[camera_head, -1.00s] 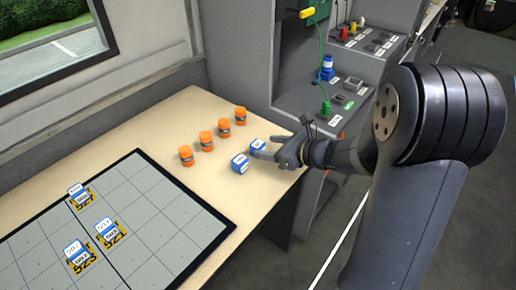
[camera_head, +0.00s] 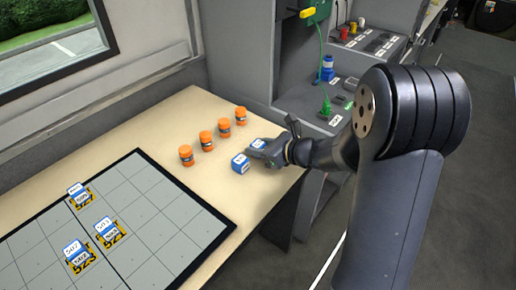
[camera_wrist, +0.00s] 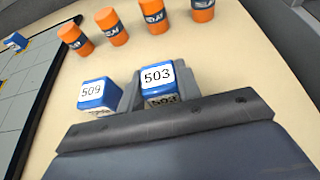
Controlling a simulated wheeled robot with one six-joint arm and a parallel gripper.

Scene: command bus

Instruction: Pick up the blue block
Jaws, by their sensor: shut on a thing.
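The blue block labelled 503 (camera_wrist: 156,78) sits between the two fingers of my gripper (camera_wrist: 158,90) in the wrist view. My gripper is shut on it. In the head view this block (camera_head: 257,144) is at the right end of the table, partly hidden by my gripper (camera_head: 268,150). A second blue block labelled 509 (camera_wrist: 98,92) stands just left of the gripper, outside the fingers. It also shows in the head view (camera_head: 240,164). I cannot tell whether the held block is clear of the table.
Several orange cylinders (camera_head: 206,141) stand in a row behind the blue blocks. Grey equipment (camera_head: 330,95) with a green cable stands beyond the table's right end.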

